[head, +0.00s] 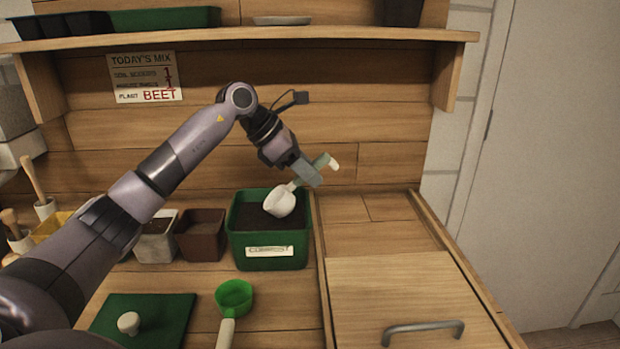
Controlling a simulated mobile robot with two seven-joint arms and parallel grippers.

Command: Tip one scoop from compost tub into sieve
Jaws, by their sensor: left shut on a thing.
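A green tub (269,238) with a white label, which appears to read COMPOST, stands on the bench and holds dark compost. My left gripper (311,176) is shut on the handle of a white scoop (281,202), above the tub's back right. The scoop's bowl is over the compost inside the tub's outline; I cannot tell whether it touches or holds any. The handle slants up right to a pale end beyond the fingers. No sieve can be clearly made out. My right gripper is out of view.
A green scoop (234,293) with a pale handle lies in front of the tub. A green lid (163,319) with a white knob lies front left. Brown (201,234) and grey (156,240) pots stand left. A wooden panel with a handle (422,330) is at right. A shelf (250,36) runs above.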

